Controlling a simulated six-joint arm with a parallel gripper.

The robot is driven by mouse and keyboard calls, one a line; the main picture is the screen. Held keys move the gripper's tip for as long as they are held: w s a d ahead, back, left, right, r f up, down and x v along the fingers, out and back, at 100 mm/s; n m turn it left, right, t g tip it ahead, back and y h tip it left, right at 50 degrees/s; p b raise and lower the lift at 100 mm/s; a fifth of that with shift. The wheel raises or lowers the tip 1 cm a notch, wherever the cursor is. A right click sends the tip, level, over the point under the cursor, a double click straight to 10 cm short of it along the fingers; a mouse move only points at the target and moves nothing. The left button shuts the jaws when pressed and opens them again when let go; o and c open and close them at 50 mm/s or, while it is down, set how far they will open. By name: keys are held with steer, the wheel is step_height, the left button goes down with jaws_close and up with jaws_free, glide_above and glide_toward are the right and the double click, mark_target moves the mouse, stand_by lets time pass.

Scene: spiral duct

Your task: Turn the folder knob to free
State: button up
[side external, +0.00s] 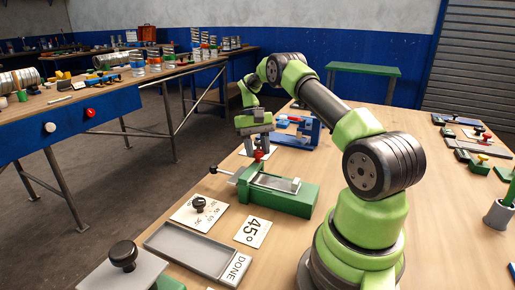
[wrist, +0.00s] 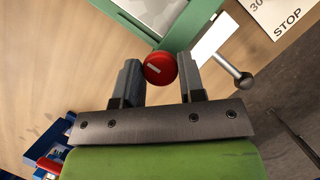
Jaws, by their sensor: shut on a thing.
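The green folder (side external: 292,203) stands on the wooden bench in the side external view, with a pale metal plate on top. Its green frame (wrist: 183,35) also shows at the top of the wrist view. The red folder knob (wrist: 158,68) has a short pale mark on its face, lying slightly tilted in the picture. It also shows small and partly hidden in the side external view (side external: 258,155). My gripper (wrist: 160,72) is at the folder's far end, with the knob between its two grey fingers, shut on it. Any lettering beside the knob cannot be read.
A lever with a ball end (wrist: 243,80) sticks out close beside my right finger. A card reading STOP (wrist: 283,15) lies near the folder. A grey DONE tray (side external: 188,252), a 45° card (side external: 252,232) and a blue tool (side external: 297,135) are around it.

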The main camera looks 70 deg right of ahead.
mark_target(256, 150)
stand_by(0.4)
steer(key=o, duration=0.9)
steer(key=v, duration=0.5)
steer(key=s+a+v, duration=0.1)
steer(key=v, duration=0.2)
steer(key=shift+s+a+r, duration=0.15)
steer(key=shift+r, duration=1.05)
